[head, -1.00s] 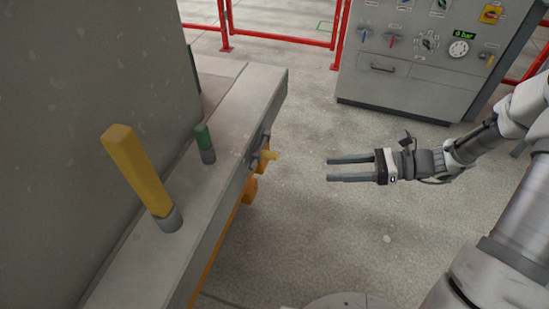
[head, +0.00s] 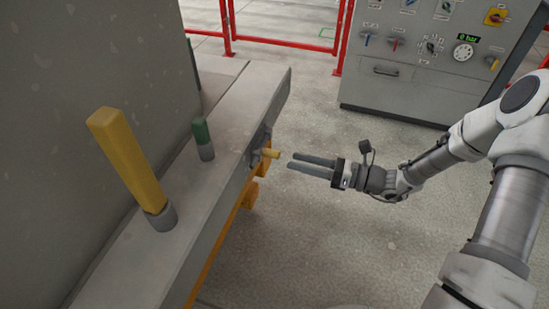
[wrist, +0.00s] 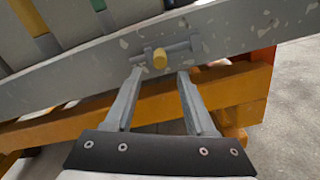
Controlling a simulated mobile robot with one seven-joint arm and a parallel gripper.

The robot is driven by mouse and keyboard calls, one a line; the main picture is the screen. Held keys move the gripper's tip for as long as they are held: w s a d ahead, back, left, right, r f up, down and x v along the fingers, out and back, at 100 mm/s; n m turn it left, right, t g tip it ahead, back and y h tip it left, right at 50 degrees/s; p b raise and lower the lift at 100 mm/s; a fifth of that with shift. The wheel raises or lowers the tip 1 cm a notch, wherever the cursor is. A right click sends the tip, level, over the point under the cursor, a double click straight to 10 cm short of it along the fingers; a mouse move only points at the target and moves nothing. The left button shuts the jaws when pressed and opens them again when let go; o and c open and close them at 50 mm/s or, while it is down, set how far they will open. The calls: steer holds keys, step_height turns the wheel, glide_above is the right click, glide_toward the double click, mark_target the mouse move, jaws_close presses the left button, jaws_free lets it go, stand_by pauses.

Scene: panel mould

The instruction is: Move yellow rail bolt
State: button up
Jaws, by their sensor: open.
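The yellow rail bolt (head: 271,153) sticks out from a grey bracket on the side of the grey rail (head: 215,125). In the wrist view the bolt's round yellow end (wrist: 160,58) shows just beyond the fingertips, between their lines. My gripper (head: 291,162) is open and empty, its two fingers pointing at the bolt from the right with a small gap left. In the wrist view my gripper (wrist: 160,72) has its fingers spread either side of the bolt's line, below the bracket's grey crossbar (wrist: 180,48).
A yellow post (head: 128,160) and a green-topped pin (head: 203,138) stand on the rail beside a large grey panel (head: 90,60). Orange beams (wrist: 150,103) run under the rail. A control cabinet (head: 410,75) and red fence (head: 285,42) stand behind. The floor (head: 330,240) is clear.

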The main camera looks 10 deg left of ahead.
mark_target(275, 156)
steer(key=a, duration=0.2)
steer(key=a+b, duration=0.1)
steer(key=a, duration=0.4)
steer(key=shift+w, duration=0.25)
jaws_close()
stand_by(1.1)
